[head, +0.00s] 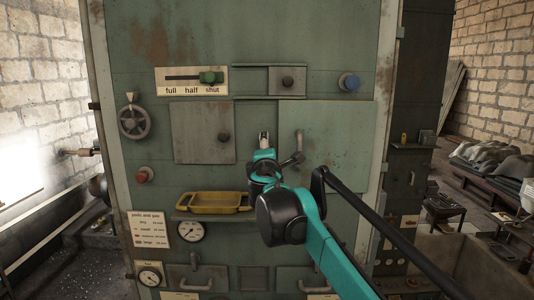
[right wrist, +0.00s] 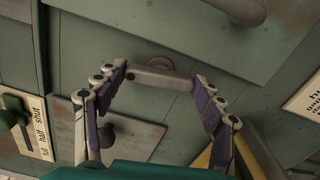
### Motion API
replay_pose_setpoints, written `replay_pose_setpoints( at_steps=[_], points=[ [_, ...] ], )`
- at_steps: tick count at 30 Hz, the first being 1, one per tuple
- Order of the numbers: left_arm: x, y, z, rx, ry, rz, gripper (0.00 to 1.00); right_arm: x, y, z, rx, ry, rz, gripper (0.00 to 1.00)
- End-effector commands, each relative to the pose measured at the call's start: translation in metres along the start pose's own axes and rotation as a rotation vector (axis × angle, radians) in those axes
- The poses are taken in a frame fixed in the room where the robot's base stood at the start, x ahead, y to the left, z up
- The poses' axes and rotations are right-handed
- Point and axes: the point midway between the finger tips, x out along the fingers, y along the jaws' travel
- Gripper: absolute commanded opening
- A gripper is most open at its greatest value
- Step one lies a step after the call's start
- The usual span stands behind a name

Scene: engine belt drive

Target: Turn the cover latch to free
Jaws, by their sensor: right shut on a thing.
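The cover latch (right wrist: 160,80) is a short grey metal bar on a round pivot boss, next to the edge of a large green cover (right wrist: 130,22). My right gripper (right wrist: 163,78) has its purple-padded fingers around the bar, one at each end, and is shut on it. In the head view the right gripper (head: 264,138) is small and hides most of the latch, between the left door and the right cover (head: 340,142). In the wrist view the bar lies along the cover's edge, which is upright in the head view. My left gripper is not in view.
A cover handle (head: 299,142) stands out close right of the gripper. A small door with a knob (head: 224,137) is to the left. A yellow tray (head: 213,209) sits below. Above are a green slider (head: 210,77) and a blue button (head: 349,82). A handwheel (head: 134,122) is at left.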

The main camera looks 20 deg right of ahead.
Motion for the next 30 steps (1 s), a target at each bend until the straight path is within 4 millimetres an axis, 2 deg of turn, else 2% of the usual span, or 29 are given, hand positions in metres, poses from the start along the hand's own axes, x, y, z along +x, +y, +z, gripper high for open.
replay_pose_setpoints(
  at_steps=[9, 26, 27, 29, 30],
  points=[
    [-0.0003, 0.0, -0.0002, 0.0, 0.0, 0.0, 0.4, 0.0001, 0.0, 0.0002, 0.133, 0.0, 0.0, 0.4],
    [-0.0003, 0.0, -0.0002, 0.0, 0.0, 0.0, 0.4, 0.0001, -0.0001, 0.0001, 0.167, 0.0, 0.0, 0.4],
    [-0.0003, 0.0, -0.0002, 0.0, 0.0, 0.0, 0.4, 0.0001, -0.0002, 0.0, 0.167, 0.0, 0.0, 0.71],
    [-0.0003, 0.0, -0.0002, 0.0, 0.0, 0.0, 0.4, 0.0001, -0.0002, 0.0001, 0.166, 0.0, 0.0, 0.87],
    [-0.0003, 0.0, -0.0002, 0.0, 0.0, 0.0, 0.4, 0.0001, -0.0002, 0.0, 0.166, 0.0, 0.0, 0.9]
  ],
)
